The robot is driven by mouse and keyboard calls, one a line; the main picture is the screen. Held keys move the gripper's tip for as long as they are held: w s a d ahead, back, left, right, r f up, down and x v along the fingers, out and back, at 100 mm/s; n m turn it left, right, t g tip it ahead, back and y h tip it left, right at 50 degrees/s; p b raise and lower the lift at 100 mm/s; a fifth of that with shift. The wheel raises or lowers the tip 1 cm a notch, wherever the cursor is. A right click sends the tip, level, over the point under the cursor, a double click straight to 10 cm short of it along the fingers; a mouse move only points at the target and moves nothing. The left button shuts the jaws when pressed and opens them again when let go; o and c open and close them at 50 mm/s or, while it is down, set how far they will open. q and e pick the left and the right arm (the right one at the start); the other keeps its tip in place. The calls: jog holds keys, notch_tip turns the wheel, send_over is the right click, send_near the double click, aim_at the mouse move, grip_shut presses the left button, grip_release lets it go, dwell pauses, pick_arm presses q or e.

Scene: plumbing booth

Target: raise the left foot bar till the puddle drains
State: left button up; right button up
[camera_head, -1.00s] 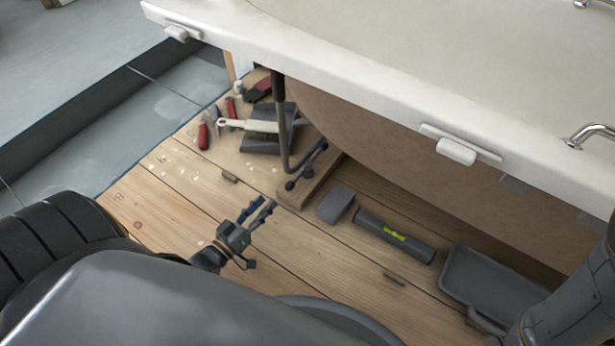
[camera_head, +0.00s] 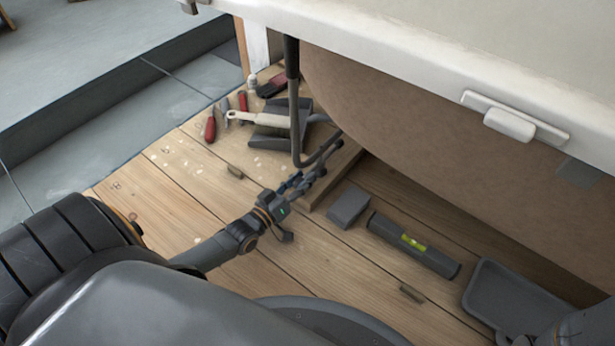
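The left foot bar (camera_head: 294,100) is a dark bent bar. It hangs upright below the white basin edge and turns at its foot toward a wooden block on the plank floor. My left gripper (camera_head: 308,178) reaches in from the lower left, its fingers apart and empty. The fingertips are close to the foot of the bar, partly overlapping its low end; I cannot tell whether they touch. My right gripper is not in view. No clear puddle shows; only small pale spots (camera_head: 165,151) lie on the planks.
Red-handled tools (camera_head: 211,129) and a dark pad with a pale-handled tool lie behind the bar. A grey block (camera_head: 348,207), a spirit level (camera_head: 413,246) and a grey tray (camera_head: 510,292) lie to the right. The basin rim (camera_head: 400,62) overhangs the area.

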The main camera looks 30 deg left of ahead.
aim_at(320, 162)
pick_arm(q)
jog(key=shift+w+d+b, duration=0.1)
jog(key=shift+w+b, duration=0.4)
jog(key=shift+w, duration=0.85)
grip_shut()
